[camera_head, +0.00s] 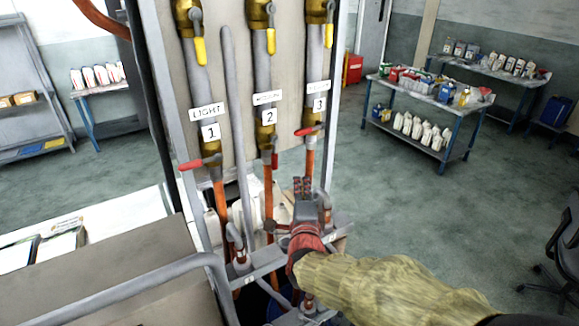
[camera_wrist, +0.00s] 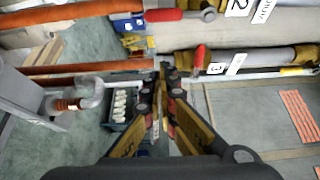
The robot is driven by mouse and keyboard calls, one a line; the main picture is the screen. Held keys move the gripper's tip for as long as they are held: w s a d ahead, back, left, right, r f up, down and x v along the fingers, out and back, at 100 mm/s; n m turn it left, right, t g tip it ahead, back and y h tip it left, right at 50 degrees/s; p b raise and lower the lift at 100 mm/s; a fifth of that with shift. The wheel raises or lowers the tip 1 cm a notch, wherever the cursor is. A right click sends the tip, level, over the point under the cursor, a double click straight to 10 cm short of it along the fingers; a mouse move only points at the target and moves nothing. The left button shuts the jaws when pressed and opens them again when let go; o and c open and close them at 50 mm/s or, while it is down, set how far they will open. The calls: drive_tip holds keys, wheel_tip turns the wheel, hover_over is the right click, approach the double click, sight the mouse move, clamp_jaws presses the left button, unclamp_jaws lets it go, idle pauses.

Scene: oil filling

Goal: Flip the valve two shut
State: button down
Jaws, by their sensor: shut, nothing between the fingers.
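Valve two's red handle (camera_head: 275,159) is on the middle pipe, below the "2" label (camera_head: 269,116). The handle lies in line with the pipe, and also shows along the pipe at the top of the wrist view (camera_wrist: 165,15). My gripper (camera_head: 302,186) is shut and empty, in front of the pipes, below and right of the handle and apart from it in the picture. Its closed fingertips (camera_wrist: 167,75) show in the wrist view, over or near the third pipe's orange hose; contact cannot be told.
Valve one's red handle (camera_head: 191,165) and valve three's red handle (camera_head: 306,131) lie across their pipes. Yellow-handled valves (camera_head: 271,40) are above. A metal frame (camera_head: 262,270) stands below. A shelf table (camera_head: 430,100) with bottles stands to the right.

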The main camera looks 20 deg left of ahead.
sight(275, 154)
drive_tip(key=shift+s, duration=0.1)
drive_tip(key=w+a+p, duration=0.4)
drive_tip(key=w+a, duration=0.2)
drive_tip(key=w, duration=0.1)
drive_tip(key=shift+a, duration=0.2)
idle(0.5)
idle(0.4)
drive_tip(key=shift+s+a+f+m+b, duration=0.1)
drive_tip(key=shift+s+a+m+b, duration=0.15)
drive_tip(key=shift+b, duration=0.25)
